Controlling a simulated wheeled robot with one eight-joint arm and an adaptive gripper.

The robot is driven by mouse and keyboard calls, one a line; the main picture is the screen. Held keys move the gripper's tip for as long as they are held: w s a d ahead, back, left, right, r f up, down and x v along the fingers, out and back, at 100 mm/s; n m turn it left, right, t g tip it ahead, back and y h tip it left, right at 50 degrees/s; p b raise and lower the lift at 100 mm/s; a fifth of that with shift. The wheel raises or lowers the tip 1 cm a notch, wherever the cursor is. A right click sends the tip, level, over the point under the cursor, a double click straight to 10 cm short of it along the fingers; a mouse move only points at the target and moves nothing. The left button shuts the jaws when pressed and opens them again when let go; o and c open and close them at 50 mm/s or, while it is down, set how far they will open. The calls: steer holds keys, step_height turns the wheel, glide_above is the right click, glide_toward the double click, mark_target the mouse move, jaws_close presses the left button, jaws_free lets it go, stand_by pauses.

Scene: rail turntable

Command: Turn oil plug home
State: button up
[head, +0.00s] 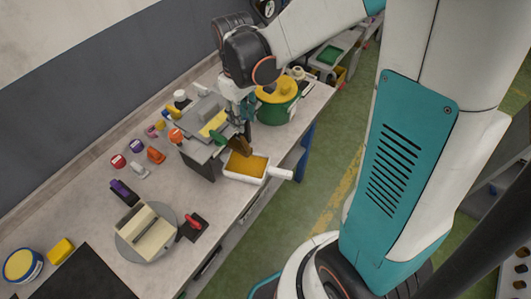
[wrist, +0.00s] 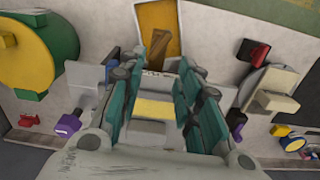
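My gripper (head: 243,128) points down over the grey block (head: 201,118) and the near edge of the white-handled tray (head: 277,173). In the wrist view its teal fingers (wrist: 160,78) stand apart with nothing held between them. A yellow plate (wrist: 153,109) on the grey block shows in the gap beneath. The tray holds an orange-yellow fill, and a brown piece (wrist: 163,47) stands in or over it. An orange knob (head: 175,135) sits at the block's left. I cannot tell which part is the oil plug; it may be hidden by the fingers.
A green pot with a yellow lid (head: 277,92) stands close behind my gripper. A round grey turntable (head: 137,254) carries a cream rail piece (head: 150,232), with a red-handled part (head: 193,227) beside it. Several small coloured items lie along the wall.

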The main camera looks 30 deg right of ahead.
steer(key=s+f+m+t+b, duration=0.3)
steer(key=s+m+t+b, duration=0.2)
steer(key=s+b, duration=0.8)
steer(key=shift+d+t+b, duration=0.2)
steer(key=shift+t+b, duration=0.9)
steer(key=shift+b, duration=0.05)
steer(key=shift+r, duration=0.2)
